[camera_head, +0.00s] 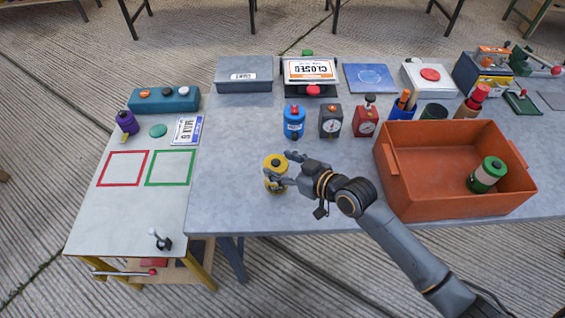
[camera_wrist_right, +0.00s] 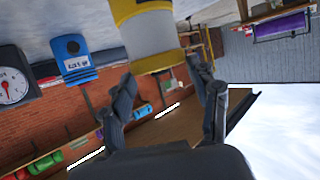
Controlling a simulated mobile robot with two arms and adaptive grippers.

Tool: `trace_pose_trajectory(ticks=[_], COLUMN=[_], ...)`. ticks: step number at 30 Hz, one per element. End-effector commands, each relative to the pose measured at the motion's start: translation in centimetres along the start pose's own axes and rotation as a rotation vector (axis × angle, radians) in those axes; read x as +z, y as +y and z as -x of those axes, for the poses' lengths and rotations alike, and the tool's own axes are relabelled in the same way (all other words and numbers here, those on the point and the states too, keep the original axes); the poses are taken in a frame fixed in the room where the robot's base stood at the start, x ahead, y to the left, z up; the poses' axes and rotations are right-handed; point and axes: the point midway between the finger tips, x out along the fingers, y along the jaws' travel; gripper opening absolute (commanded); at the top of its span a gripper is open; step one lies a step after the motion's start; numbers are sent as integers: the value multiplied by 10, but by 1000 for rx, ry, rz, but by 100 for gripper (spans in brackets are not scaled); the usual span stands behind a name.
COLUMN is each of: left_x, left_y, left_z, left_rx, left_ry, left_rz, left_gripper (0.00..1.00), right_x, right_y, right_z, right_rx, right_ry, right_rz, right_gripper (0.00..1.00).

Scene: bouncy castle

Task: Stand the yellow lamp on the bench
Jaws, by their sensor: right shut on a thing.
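The yellow lamp (camera_head: 275,174), a yellow and pale-banded cylinder with a dark top, appears roughly upright near the front left of the grey bench (camera_head: 232,200). My right gripper (camera_head: 285,172) reaches it from the right and is shut on it, with fingers at its side. In the right wrist view the lamp's yellow and grey body (camera_wrist_right: 152,48) fills the top middle, beyond the fingertips of my right gripper (camera_wrist_right: 165,88). I cannot tell whether its base touches the bench. My left gripper is out of view.
An orange crate (camera_head: 440,212) holding a green cylinder (camera_head: 487,175) stands right of my gripper. A pale side table (camera_head: 118,225) adjoins at left. Bare bench lies around the lamp.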

Motion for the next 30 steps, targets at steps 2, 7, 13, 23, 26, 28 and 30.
trace_pose_trajectory(ticks=[2, 7, 13, 23, 26, 28, 30], left_x=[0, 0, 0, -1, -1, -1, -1], left_y=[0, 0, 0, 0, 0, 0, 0], left_z=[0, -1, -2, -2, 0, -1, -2], left_rx=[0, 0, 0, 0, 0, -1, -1], left_ry=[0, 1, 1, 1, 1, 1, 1], left_rz=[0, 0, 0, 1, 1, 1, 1], left_gripper=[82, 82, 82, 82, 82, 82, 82], right_x=[-2, -1, 3, 2, -1, 0, 1], right_y=[0, 0, 0, 0, 0, 1, 0], right_z=[0, 0, -1, -1, 2, 10, 21], right_rx=[0, 0, -1, 0, 0, 1, 1], right_ry=[5, 5, 0, 1, 1, 1, 0], right_rz=[1, 0, 0, 0, 0, 0, 2], right_gripper=[0, 0, 82, 83, 83, 83, 83])
